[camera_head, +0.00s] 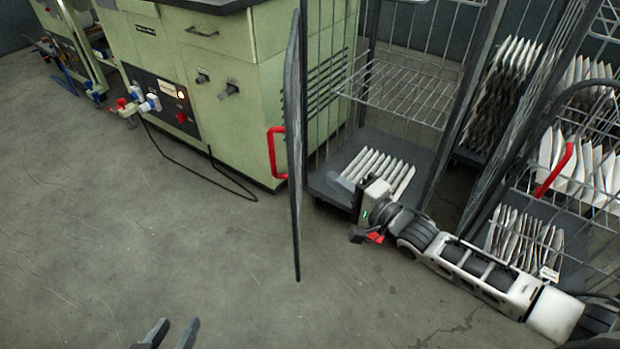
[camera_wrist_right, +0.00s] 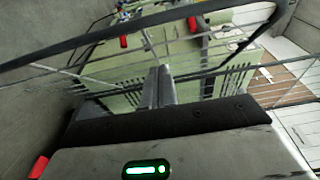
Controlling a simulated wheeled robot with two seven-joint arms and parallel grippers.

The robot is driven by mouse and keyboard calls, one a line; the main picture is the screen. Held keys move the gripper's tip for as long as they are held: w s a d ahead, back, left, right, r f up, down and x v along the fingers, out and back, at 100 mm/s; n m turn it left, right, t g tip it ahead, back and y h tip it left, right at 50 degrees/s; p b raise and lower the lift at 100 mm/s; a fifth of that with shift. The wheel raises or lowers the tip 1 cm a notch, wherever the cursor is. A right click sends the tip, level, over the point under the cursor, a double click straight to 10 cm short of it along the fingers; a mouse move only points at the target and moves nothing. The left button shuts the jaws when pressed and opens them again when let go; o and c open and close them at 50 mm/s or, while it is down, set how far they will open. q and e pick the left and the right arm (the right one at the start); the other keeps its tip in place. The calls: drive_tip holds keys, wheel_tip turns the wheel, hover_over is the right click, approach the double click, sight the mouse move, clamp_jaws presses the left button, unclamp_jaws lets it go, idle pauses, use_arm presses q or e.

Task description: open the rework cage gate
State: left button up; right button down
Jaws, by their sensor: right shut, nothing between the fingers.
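A cage gate (camera_head: 294,150), a dark-framed wire panel, shows almost edge-on in the head view. It stands swung out from the cage with its lower corner over the open floor. Its red handle (camera_head: 275,153) is on the left face. My right gripper (camera_head: 338,183) is shut and empty, at the cage's open front on the right side of the gate. In the right wrist view its closed fingers (camera_wrist_right: 158,86) point towards the gate's bars; I cannot tell if they touch. My left gripper (camera_head: 171,334) is open and empty at the bottom edge of the head view, above the floor.
Several white filters (camera_head: 372,165) stand on the cage's bottom shelf. A second cage at the right has a red handle (camera_head: 555,170) and more filters. A green machine (camera_head: 225,90) with a black cable stands behind the gate. The floor at front left is clear.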

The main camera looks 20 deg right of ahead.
sight(289, 155)
use_arm(q)
drive_tip(key=shift+d+f, duration=0.15)
drive_tip(key=shift+f, duration=0.45)
use_arm(e)
drive_tip(key=w+a, duration=0.3)
drive_tip(key=a, duration=0.2)
drive_tip(key=shift+w, duration=0.3)
drive_tip(key=shift+a, duration=0.15)
